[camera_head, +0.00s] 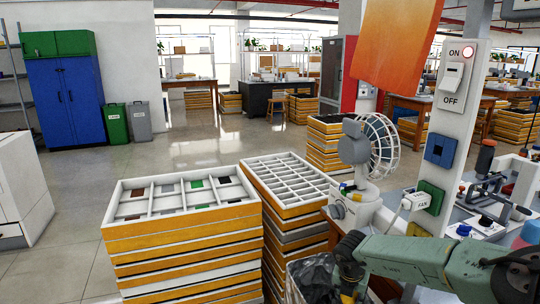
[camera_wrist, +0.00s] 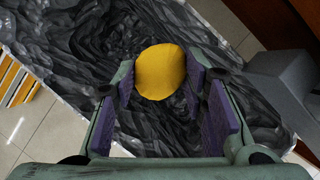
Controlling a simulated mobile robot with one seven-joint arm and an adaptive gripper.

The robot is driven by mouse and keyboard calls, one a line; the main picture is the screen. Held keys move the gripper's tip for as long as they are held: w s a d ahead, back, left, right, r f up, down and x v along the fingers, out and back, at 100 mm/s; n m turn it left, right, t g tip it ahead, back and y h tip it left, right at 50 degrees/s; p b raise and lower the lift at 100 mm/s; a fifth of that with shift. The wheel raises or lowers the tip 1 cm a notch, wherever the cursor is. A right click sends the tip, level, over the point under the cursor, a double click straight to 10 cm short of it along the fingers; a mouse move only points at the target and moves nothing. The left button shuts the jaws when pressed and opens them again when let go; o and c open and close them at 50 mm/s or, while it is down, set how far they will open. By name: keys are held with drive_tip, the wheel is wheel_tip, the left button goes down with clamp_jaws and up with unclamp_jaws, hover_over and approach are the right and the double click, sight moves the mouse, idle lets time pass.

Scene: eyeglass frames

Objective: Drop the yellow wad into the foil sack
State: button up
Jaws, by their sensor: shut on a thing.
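The yellow wad (camera_wrist: 160,72) is a rounded yellow lump between the purple-padded fingertips of my gripper (camera_wrist: 163,84) in the wrist view. My gripper is shut on it. Below it the foil sack (camera_wrist: 60,45) fills most of the wrist view as dark, crinkled, shiny lining. In the head view the sack (camera_head: 308,272) is at the bottom edge, right of the tray stacks. My gripper (camera_head: 347,290) is over its right part there, and its fingertips and the wad are mostly hidden or cut off by the frame edge.
Two stacks of divided trays (camera_head: 183,240) (camera_head: 285,165) stand left of the sack. A caged fan (camera_head: 378,145) and a bench with switches (camera_head: 455,80) stand behind and right of my arm. Open floor (camera_head: 60,215) lies at the left.

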drive_tip(key=shift+f, duration=0.45)
drive_tip(key=o, duration=1)
drive_tip(key=v, duration=0.7)
drive_tip(key=shift+s+r, duration=0.15)
drive_tip(key=shift+r, duration=0.1)
drive_tip(key=shift+a, duration=0.2)
